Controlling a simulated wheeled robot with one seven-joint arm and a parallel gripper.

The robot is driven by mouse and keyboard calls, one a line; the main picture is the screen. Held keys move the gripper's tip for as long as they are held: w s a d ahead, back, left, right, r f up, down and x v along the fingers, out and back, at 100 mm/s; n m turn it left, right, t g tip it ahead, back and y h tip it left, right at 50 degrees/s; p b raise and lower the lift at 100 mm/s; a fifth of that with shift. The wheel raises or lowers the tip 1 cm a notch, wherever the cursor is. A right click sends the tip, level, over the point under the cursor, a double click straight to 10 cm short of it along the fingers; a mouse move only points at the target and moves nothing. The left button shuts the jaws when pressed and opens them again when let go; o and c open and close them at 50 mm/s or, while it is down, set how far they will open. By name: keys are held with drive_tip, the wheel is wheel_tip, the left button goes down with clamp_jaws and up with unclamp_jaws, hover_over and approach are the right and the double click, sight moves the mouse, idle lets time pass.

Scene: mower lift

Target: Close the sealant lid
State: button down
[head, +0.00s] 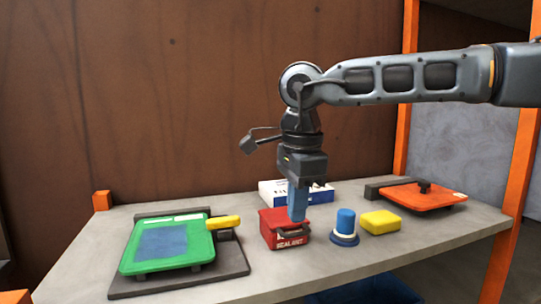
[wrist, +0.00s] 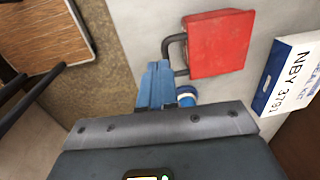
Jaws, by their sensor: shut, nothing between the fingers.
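The red sealant box (head: 270,229) stands on the grey table, with white lettering on its front. Its red top (wrist: 222,42) shows as a flat panel in the wrist view, with a dark loop handle (wrist: 172,50) on its left side. I cannot tell whether the lid lies fully flush. My gripper (head: 297,217) points down at the box's front right part, its blue fingers shut and empty. In the wrist view the fingertips (wrist: 158,66) are close to the handle; contact is unclear. The fingers hide part of the box in the head view.
A blue knob on a white-ringed base (head: 345,224) and a yellow block (head: 380,222) stand right of the box. A white box (head: 318,196) is behind. A green tray-like piece (head: 125,262) with a yellow handle lies left, an orange plate (head: 410,198) right.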

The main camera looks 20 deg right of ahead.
drive_tip(key=shift+s+f+b, duration=0.25)
drive_tip(key=shift+f+b, duration=0.15)
drive_tip(key=shift+f, duration=0.35)
drive_tip(key=shift+s+f+b, duration=0.2)
drive_tip(key=shift+f+b, duration=0.25)
drive_tip(key=shift+f, duration=0.25)
drive_tip(key=shift+s+f+b, duration=0.25)
drive_tip(key=shift+f+b, duration=0.15)
drive_tip(key=shift+f, duration=0.35)
